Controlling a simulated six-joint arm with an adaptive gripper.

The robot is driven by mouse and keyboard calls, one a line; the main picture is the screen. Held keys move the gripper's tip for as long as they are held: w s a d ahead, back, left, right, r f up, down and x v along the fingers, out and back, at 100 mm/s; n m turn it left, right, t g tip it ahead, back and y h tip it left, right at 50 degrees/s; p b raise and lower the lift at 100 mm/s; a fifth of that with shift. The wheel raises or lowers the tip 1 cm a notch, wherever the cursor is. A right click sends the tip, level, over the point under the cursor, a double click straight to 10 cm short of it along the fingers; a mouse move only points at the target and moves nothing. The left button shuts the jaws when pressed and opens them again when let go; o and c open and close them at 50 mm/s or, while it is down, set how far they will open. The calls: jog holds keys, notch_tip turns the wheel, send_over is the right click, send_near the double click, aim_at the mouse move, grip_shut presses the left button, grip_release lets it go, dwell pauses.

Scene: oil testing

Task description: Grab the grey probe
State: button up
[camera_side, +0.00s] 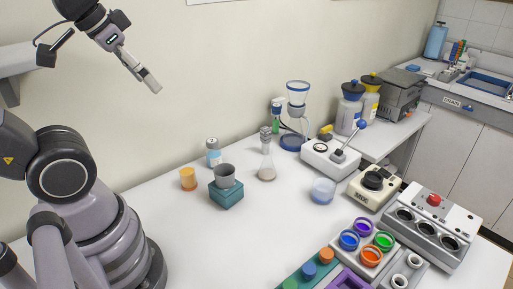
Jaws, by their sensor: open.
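My gripper (150,80) is high at the upper left, in front of the wall and well above the table. It points down to the right, appears empty and touches nothing. Its fingers look small and close together at this distance. A grey rod-like piece (346,144) with a blue ball end leans on a white box-shaped device (328,158) at the back right of the table. It may be the grey probe, but I cannot tell for certain. My gripper is far to its left and above it.
A grey cup on a teal block (226,198), an orange jar (188,179) and a flask (266,168) stand mid-table. A tall filter funnel (297,101) stands behind. Coloured pots (370,255) and a grey machine (432,231) fill the front right. The left tabletop is mostly clear.

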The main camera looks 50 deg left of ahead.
jog(key=w+a+t+y, duration=0.1)
jog(key=w+a+t, duration=0.3)
jog(key=w, duration=1.5)
jog(key=t+h, duration=0.2)
jog(key=t, duration=0.6)
send_over(263, 130)
jog(key=s, duration=0.1)
notch_tip(263, 130, down, 26)
jog(key=f, duration=0.7)
jog(key=shift+s+a, duration=0.15)
jog(key=shift+s, duration=0.15)
jog(key=shift+w+f, duration=0.2)
jog(key=shift+w, duration=1.35)
grip_shut()
